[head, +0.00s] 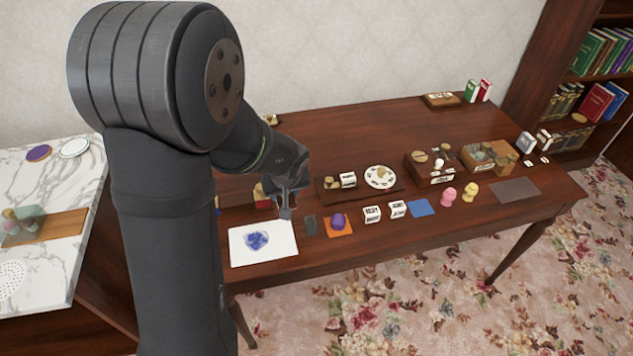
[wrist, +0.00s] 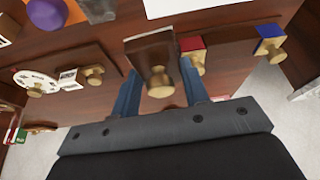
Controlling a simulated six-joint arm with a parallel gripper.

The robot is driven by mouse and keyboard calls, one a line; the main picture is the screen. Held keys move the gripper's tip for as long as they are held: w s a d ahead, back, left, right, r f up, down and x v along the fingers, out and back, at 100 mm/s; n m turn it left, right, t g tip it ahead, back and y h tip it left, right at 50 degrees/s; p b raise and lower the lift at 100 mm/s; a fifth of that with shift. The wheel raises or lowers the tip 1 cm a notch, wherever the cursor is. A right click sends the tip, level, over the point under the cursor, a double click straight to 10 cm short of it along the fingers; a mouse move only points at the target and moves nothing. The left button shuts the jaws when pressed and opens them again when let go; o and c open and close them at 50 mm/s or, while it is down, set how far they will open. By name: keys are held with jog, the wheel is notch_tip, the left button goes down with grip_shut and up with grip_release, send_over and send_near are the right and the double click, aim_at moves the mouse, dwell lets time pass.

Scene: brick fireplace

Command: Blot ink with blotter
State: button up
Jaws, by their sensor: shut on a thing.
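A white sheet (head: 283,253) with a blue ink blot (head: 257,240) lies on the table's near left part. My gripper (head: 286,208) is just behind the sheet's far right edge, pointing down. In the wrist view its two fingers are closed on a dark wooden block with a brass knob, which looks like the blotter (wrist: 150,57). The blotter's underside is hidden, and the head view barely shows it. A corner of the white sheet also shows at the top of the wrist view (wrist: 180,6).
A red-edged knobbed block (wrist: 192,44) and a blue-edged one (wrist: 270,32) stand close to the held block. A dark grey piece (head: 310,225) and a purple ball (head: 338,221) on an orange square are right of the sheet. A tray (head: 375,194) lies farther right.

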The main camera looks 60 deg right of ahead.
jog(key=w+a+f+n+y, duration=0.15)
jog(key=w+a+n, duration=0.45)
jog(key=a, duration=0.7)
jog(key=shift+m+t, duration=0.4)
jog(key=shift+w+d+f, duration=0.1)
jog(key=shift+w+f, duration=0.05)
jog(key=shift+f, duration=1.5)
jog(key=shift+w+d+f, duration=0.1)
jog(key=shift+w+f, duration=0.05)
jog(key=shift+f, duration=1.45)
jog(key=shift+s+d+f, duration=0.25)
jog(key=shift+d+f, duration=0.1)
jog(key=shift+f, duration=0.1)
jog(key=shift+s+d+f, duration=0.25)
jog(key=shift+s+d, duration=0.8)
jog(key=shift+s+d+f, duration=0.1)
jog(key=shift+s+d, duration=0.1)
jog(key=shift+s, duration=0.05)
jog(key=shift+s+d, duration=1.1)
jog(key=shift+d, duration=0.05)
jog(key=shift+a, duration=0.1)
jog(key=shift+w+a, duration=2.75)
jog(key=shift+w, duration=0.05)
jog(key=shift+s+d, duration=0.3)
jog(key=shift+d, duration=0.2)
jog(key=shift+s+d, duration=2.4)
jog(key=shift+s, duration=0.05)
jog(key=shift+w+a, duration=2.75)
jog(key=shift+w, duration=0.05)
notch_tip(320, 180, up, 8)
